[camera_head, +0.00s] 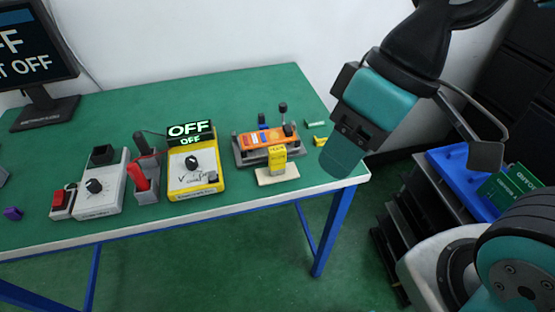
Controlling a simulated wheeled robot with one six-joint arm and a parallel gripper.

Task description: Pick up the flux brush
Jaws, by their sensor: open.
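I cannot tell for certain which thing is the flux brush. Small slim pieces lie at the right end of the green table (232,95): a green piece (316,124) and a yellow piece (325,141). A grey holder (147,194) with a red handle (140,176) stands left of the middle.
A yellow box (193,172) with an OFF display, a grey knob box (101,190), an orange fixture (263,139) and a yellow block (277,160) stand along the table. A monitor (35,55) is at back left. The table's back middle is clear. A blue tray (451,176) is right.

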